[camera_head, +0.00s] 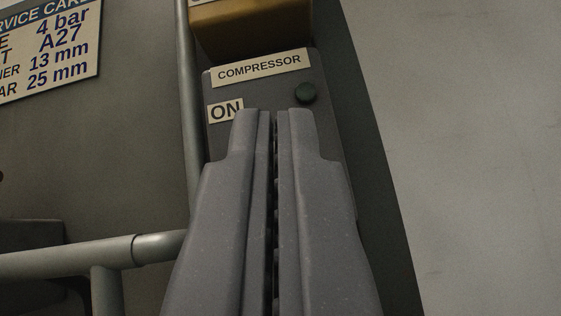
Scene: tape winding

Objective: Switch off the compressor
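The compressor switch box (318,125) is a grey box on the wall, with a label (261,67) reading COMPRESSOR across its top. An ON label (224,111) shows at its left, partly covered by my gripper. A small dark green round lamp or button (306,93) sits at the upper right of the box. My gripper (272,112) is in front of the box, with its fingers nearly together, a thin dark gap between them and nothing seen in it. The lower part of the box, and any switch lever there, is hidden behind the fingers. I cannot tell whether the fingertips touch the box.
A yellow-brown box (251,27) is just above the switch box. A vertical pipe (189,90) runs along its left, and a thick horizontal pipe (70,260) lies at lower left. A service card (45,48) hangs at upper left. A pale grey surface (470,150) fills the right.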

